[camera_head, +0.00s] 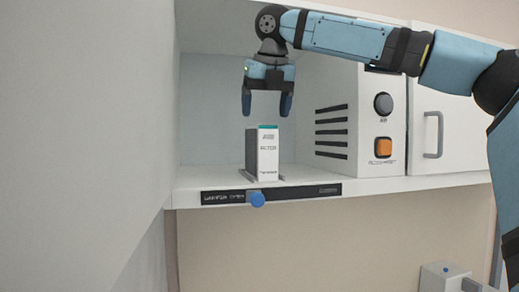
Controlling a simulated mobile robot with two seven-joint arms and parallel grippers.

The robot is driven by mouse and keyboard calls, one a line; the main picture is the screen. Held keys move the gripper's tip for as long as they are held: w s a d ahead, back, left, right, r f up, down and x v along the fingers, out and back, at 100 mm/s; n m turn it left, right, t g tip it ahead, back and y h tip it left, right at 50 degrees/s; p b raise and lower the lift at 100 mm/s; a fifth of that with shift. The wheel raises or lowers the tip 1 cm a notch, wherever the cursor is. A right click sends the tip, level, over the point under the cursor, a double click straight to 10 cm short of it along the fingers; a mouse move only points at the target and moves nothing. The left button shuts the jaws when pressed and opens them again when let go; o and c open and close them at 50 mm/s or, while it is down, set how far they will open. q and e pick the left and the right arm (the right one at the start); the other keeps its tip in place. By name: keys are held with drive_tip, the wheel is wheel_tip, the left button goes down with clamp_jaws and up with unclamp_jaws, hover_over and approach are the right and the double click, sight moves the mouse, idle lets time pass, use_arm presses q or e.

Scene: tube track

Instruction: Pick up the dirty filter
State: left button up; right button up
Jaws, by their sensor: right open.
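A box-shaped filter (267,155) stands upright on the white shelf, with a white labelled front, a teal top edge and a dark grey side. From this view I cannot tell whether it is dirty. My right gripper (267,112) points straight down above the filter, its two dark fingers spread apart and empty. The fingertips are a little above the filter's top and do not appear to touch it. My left gripper is not in view.
A white unit with dark vents, a grey knob (383,103) and an orange button (383,147) stands right of the filter. A cabinet door with a handle (432,135) is further right. A blue knob (256,199) sits on the shelf's black front strip. A grey wall closes the left.

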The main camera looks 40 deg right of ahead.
drive_tip(key=shift+w+d+r, duration=0.1)
drive_tip(key=shift+w+d, duration=0.15)
drive_tip(key=shift+w, duration=0.1)
drive_tip(key=shift+w+d+f+p, duration=0.1)
drive_tip(key=shift+w+d+p, duration=0.2)
drive_tip(key=shift+w, duration=0.25)
drive_tip(key=shift+w+d+f+p, duration=0.1)
drive_tip(key=shift+w+d+p, duration=0.15)
drive_tip(key=shift+w, duration=0.3)
drive_tip(key=x, duration=0.3)
drive_tip(key=shift+w+r, duration=0.1)
drive_tip(key=shift+a, duration=0.1)
drive_tip(key=shift+f, duration=0.2)
drive_tip(key=shift+c, duration=0.3)
drive_tip(key=c, duration=1.3)
